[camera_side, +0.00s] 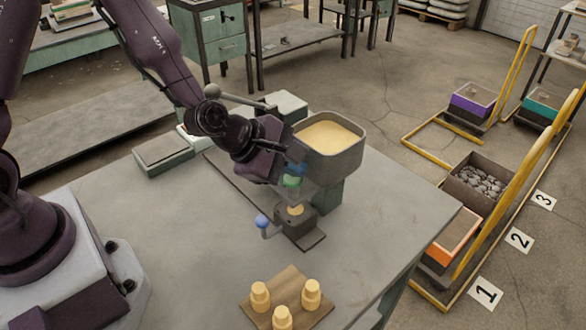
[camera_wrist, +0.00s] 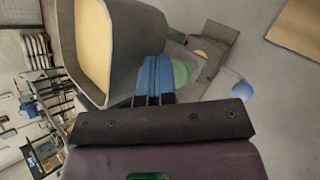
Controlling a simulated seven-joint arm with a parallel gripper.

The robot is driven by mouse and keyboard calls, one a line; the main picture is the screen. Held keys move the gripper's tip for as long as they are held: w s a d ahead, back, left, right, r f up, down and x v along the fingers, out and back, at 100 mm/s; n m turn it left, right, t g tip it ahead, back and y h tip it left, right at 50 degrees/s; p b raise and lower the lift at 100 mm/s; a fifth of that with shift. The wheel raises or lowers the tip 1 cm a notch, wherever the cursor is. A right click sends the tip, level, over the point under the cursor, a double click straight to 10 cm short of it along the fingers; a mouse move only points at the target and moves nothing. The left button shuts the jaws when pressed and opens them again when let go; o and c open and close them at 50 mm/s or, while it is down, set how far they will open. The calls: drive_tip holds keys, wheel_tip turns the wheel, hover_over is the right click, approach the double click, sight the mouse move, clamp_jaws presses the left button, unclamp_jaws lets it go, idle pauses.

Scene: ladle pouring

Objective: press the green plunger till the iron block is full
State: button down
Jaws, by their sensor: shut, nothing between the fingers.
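The green plunger (camera_side: 291,182) stands upright over the dark iron block (camera_side: 297,231), with a clear sleeve between them. A pale yellow fill (camera_side: 295,210) shows at the block's top; its exact level is hard to tell. My gripper (camera_side: 297,169) is shut and empty, its blue fingertips just over the plunger's top. I cannot tell whether they touch it. In the wrist view, the blue fingers (camera_wrist: 153,78) partly cover the green plunger (camera_wrist: 181,72). The block (camera_wrist: 215,45) shows beyond it, with a yellow spot on it.
A grey hopper (camera_side: 341,157) of yellow material stands close behind and right of my gripper. A blue-knobbed lever (camera_side: 262,221) sticks out left of the block. A wooden board (camera_side: 287,300) with 3 yellow pieces lies in front.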

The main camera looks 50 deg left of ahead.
drive_tip(key=shift+r, duration=1.35)
drive_tip(key=shift+r, duration=2.55)
drive_tip(key=m+g+y, duration=0.2)
drive_tip(key=m+g, duration=0.3)
drive_tip(key=m, duration=0.8)
approach(292, 180)
drive_tip(key=s+a, duration=0.4)
drive_tip(key=s, duration=0.1)
drive_tip(key=s+a+r+m+t+y, duration=0.1)
drive_tip(key=s+a+r+m, duration=0.2)
drive_tip(key=s+r+m, duration=0.1)
drive_tip(key=s+a+r+m+t, duration=0.1)
drive_tip(key=s+a+r+m, duration=0.2)
drive_tip(key=s+r+m, duration=0.2)
wheel_tip(292, 180, up, 5)
drive_tip(key=shift+s+f+y, duration=0.15)
drive_tip(key=shift+s+y, duration=0.25)
drive_tip(key=shift+s, duration=0.75)
